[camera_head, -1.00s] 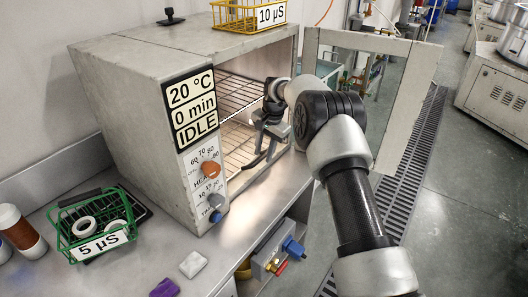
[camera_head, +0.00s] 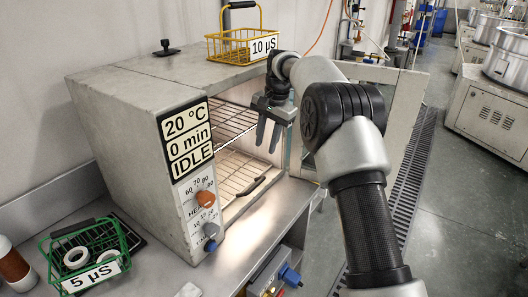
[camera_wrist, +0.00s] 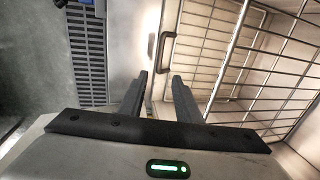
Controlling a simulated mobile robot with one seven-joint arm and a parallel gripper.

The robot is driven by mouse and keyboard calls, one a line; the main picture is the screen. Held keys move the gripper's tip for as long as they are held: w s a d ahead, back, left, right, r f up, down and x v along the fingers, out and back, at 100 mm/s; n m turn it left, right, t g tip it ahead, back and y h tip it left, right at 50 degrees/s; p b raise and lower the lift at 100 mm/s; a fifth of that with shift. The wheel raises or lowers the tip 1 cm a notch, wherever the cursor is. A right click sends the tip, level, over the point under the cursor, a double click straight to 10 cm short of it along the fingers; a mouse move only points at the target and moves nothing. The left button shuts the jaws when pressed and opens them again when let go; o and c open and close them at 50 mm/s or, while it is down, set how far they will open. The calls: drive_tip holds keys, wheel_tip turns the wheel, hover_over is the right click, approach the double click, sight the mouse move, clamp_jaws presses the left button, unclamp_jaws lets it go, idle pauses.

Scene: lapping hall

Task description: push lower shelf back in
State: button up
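The grey oven (camera_head: 130,125) stands on the bench with its front open. Inside are two wire shelves, the upper shelf (camera_head: 226,124) and the lower shelf (camera_head: 232,174). The lower shelf's dark bar handle (camera_head: 252,186) lies near the front opening; I cannot tell exactly how far the shelf sticks out. The handle also shows in the wrist view (camera_wrist: 165,50), beyond my fingertips. My gripper (camera_head: 268,135) points down in front of the opening, above and apart from the handle. Its two fingers are spread, with nothing between them.
The open oven door (camera_head: 398,115) stands to the right, partly behind my arm. A yellow basket (camera_head: 232,45) labelled 10 µS sits on the oven. A green basket (camera_head: 92,250) with white rings stands on the bench (camera_head: 165,262) at the left.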

drive_tip(key=shift+r, duration=0.35)
drive_tip(key=s+d+f+y, duration=0.1)
drive_tip(key=d+f+y, duration=0.1)
drive_tip(key=d, duration=0.1)
drive_tip(key=t+y+b, duration=0.2)
drive_tip(key=t, duration=0.1)
approach(256, 185)
drive_tip(key=x, duration=0.7)
drive_tip(key=shift+a+f, duration=0.1)
drive_tip(key=shift+f, duration=0.05)
